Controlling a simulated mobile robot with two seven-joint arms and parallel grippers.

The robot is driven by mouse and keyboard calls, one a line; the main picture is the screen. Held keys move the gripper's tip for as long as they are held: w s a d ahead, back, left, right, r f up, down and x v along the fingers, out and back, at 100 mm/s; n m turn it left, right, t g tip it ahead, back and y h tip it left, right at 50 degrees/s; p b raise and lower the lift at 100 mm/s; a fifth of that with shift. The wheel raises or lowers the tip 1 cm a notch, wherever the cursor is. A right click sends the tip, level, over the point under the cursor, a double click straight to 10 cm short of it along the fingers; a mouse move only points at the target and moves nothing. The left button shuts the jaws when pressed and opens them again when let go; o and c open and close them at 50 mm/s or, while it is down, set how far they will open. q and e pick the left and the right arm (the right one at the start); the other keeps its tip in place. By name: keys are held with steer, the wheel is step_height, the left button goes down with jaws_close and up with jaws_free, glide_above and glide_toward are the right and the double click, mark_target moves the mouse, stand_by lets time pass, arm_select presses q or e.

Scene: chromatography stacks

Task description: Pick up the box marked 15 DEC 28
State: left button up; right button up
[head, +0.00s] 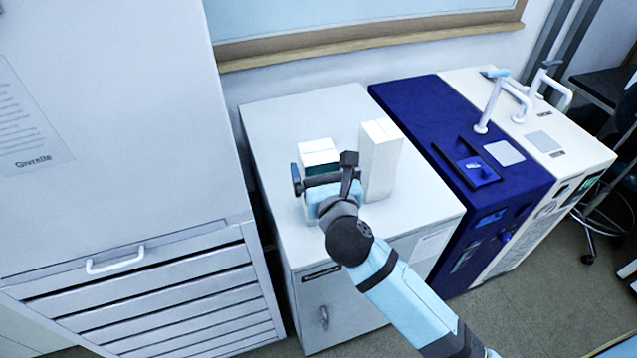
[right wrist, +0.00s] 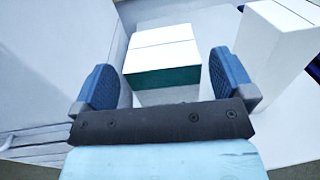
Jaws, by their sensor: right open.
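A short white box with a dark green band (head: 318,150) stands on the white cabinet top, partly hidden behind my right gripper (head: 323,172). In the right wrist view this box (right wrist: 162,52) lies ahead, between the two blue fingertips. My right gripper (right wrist: 162,88) is open, with clear gaps on both sides of the box. A taller white box (head: 380,160) stands upright to the right; it also shows in the right wrist view (right wrist: 278,62). I can read no date marking on either box. My left gripper is not in view.
The white cabinet top (head: 420,195) is clear around the boxes. A tall grey cabinet (head: 120,120) rises close on the left. A dark blue instrument (head: 420,105) and a white one (head: 570,140) stand on the right. A wall with a wooden ledge (head: 360,40) is behind.

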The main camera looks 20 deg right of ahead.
mark_target(314, 142)
steer(key=w, duration=0.4)
steer(key=shift+w+d+r, duration=0.15)
steer(key=shift+d+r, duration=0.05)
steer(key=c, duration=1.3)
